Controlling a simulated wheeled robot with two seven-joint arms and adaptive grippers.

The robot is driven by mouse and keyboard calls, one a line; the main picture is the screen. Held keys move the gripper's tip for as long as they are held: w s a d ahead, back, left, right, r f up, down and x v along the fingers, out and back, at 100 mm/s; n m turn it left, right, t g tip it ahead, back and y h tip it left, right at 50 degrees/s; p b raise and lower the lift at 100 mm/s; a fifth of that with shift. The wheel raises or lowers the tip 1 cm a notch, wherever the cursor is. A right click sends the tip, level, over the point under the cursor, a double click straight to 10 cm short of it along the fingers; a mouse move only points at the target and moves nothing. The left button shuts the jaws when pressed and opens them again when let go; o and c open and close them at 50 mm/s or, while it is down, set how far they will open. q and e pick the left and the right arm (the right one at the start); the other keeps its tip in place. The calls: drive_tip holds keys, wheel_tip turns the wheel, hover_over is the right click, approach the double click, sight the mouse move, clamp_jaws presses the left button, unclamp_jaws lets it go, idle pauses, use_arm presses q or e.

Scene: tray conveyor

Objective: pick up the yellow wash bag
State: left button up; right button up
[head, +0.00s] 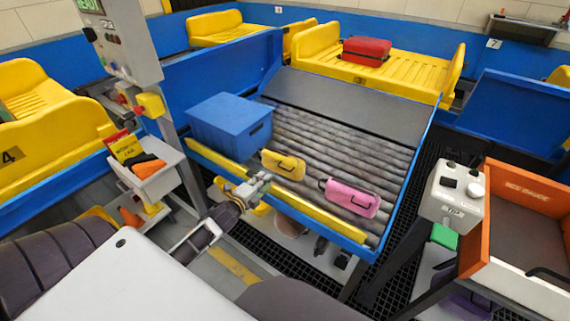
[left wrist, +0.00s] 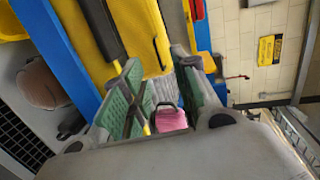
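The yellow wash bag (head: 291,167) lies on the sloping roller conveyor (head: 335,150), near its lower edge, with a dark handle on its side. My left gripper (head: 258,182) is beside it, to its lower left in the head view, above the conveyor's yellow front rail. In the left wrist view the green-padded fingers of the left gripper (left wrist: 162,98) stand apart with nothing held between them. A yellow surface with a dark handle, seemingly the wash bag (left wrist: 140,30), shows close beyond the fingertips. My right gripper is not in view.
A pink bag (head: 352,199) lies right of the yellow one; it also shows beyond the fingers in the wrist view (left wrist: 170,120). A blue box (head: 228,124) stands to the left on the conveyor. The upper rollers are clear. An orange-edged size gauge (head: 532,190) stands at right.

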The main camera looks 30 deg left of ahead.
use_arm(q)
drive_tip(key=w+f, duration=0.1)
drive_tip(key=w, duration=0.7)
drive_tip(key=shift+w+f+b, duration=0.2)
drive_tip(key=shift+f+b, duration=0.15)
drive_tip(key=shift+f, duration=0.05)
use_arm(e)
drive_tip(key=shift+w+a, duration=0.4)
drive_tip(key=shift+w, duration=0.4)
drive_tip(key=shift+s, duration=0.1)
use_arm(q)
drive_tip(key=shift+w+f, duration=0.1)
drive_tip(key=shift+w, duration=0.05)
